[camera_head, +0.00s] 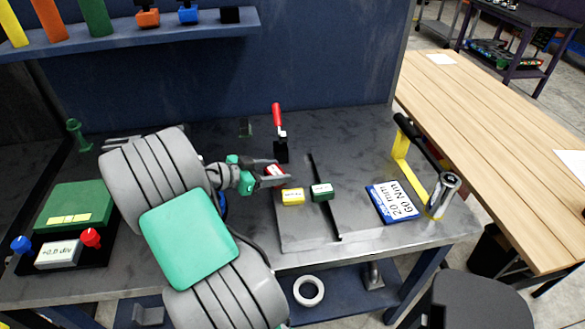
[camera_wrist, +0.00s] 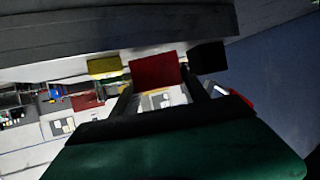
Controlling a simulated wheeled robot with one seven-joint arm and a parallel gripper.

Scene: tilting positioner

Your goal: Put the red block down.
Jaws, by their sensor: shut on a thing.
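The red block (camera_head: 274,170) is between the fingers of my gripper (camera_head: 279,174), over the left part of the grey plate (camera_head: 300,237). My gripper is shut on it. In the wrist view the red block (camera_wrist: 154,70) shows between the two dark fingers (camera_wrist: 158,93). I cannot tell whether the block touches the plate. A yellow block (camera_head: 293,197) sits on the plate just in front of the gripper; it also shows in the wrist view (camera_wrist: 103,67). A green block (camera_head: 321,192) with a pale label sits to its right.
A toggle clamp with a red handle (camera_head: 277,115) stands behind the gripper. A blue-edged label (camera_head: 394,202) and a torque wrench on a yellow stand (camera_head: 402,170) are at right. A green box (camera_head: 75,207) is at left.

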